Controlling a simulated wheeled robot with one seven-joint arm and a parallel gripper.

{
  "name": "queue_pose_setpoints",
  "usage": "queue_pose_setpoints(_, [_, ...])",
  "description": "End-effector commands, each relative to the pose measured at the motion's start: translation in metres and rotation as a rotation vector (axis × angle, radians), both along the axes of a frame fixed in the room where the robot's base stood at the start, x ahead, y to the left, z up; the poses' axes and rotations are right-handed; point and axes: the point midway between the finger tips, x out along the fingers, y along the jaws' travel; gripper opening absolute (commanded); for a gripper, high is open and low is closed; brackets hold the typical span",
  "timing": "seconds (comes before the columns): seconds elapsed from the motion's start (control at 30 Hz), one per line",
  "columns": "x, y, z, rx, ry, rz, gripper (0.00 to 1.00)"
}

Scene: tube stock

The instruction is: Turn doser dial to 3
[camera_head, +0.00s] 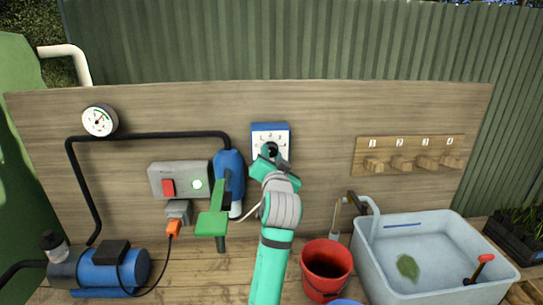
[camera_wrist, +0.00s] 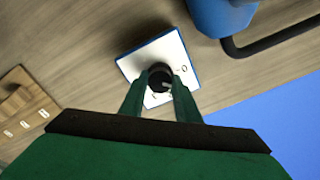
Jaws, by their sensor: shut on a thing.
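The doser (camera_head: 270,132) is a small box with a blue edge and a white numbered face, fixed to the wooden board. Its black dial (camera_wrist: 159,78) sits in the middle of the white face. My gripper (camera_wrist: 160,84) is at the dial, with one green finger on each side of it, shut on it. In the head view my gripper (camera_head: 270,155) reaches up to the doser from below and covers its lower part. A few marks show on the face, but the number the dial points to cannot be read.
Left of the doser are a blue canister (camera_head: 229,175), a green lever (camera_head: 213,215) and a grey switch box (camera_head: 178,181). A red bucket (camera_head: 326,270) and a grey water basin (camera_head: 365,270) stand at lower right. Numbered wooden pegs (camera_head: 410,157) are at right.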

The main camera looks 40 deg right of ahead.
Motion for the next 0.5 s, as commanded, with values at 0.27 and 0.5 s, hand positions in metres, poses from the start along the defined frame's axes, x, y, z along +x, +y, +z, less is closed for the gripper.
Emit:
queue_pose_setpoints(0.27, [0.0016,0.0027,-0.0003,0.226,-0.136,0.005,0.07])
queue_pose_setpoints(0.5, [0.0024,0.0033,-0.0004,0.421,-0.255,0.006,0.07])
